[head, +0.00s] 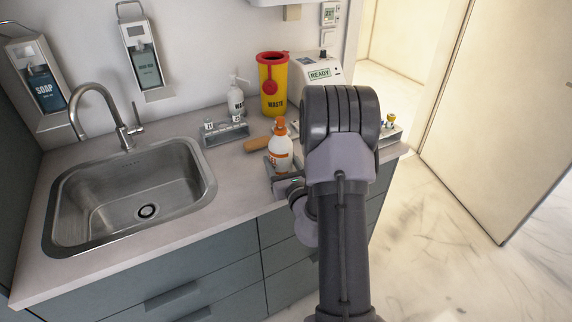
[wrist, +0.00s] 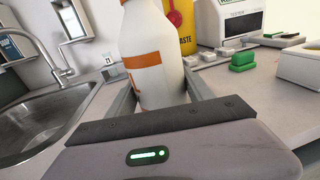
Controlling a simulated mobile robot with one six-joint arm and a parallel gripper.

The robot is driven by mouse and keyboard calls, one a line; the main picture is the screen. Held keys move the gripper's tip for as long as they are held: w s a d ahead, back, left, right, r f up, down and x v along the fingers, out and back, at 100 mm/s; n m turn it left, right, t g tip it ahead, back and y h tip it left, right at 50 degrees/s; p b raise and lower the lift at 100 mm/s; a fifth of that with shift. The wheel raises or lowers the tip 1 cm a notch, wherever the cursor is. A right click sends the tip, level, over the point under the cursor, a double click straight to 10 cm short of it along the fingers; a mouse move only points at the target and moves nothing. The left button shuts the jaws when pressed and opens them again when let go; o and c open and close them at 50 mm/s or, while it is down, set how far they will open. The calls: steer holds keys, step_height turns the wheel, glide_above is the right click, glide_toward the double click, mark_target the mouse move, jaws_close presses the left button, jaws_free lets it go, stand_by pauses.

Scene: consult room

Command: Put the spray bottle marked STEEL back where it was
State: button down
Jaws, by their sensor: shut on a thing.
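A white spray bottle with an orange top and orange bands (head: 280,153) is upright near the counter's front edge, right of the sink. Its label is turned partly away, and I cannot read the whole word. My gripper (head: 284,184) is shut on this bottle low on its body, partly hidden by my arm. In the wrist view the bottle (wrist: 156,72) stands between the two fingers (wrist: 162,94), its top out of frame. I cannot tell whether its base touches the counter. A second, white spray bottle (head: 236,103) stands by the back wall.
A grey rack (head: 226,137) and a brown cylinder (head: 257,144) lie close left of the held bottle. The sink (head: 130,195) is left. A green block (wrist: 243,60) is right in the wrist view.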

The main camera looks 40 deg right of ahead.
steer(key=shift+s+d+f, duration=0.1)
steer(key=shift+s+f, duration=0.15)
steer(key=shift+r, duration=0.2)
steer(key=shift+w+a, duration=0.1)
steer(key=shift+a, duration=0.15)
steer(key=shift+f, duration=0.2)
steer(key=shift+c, duration=2)
jaws_free()
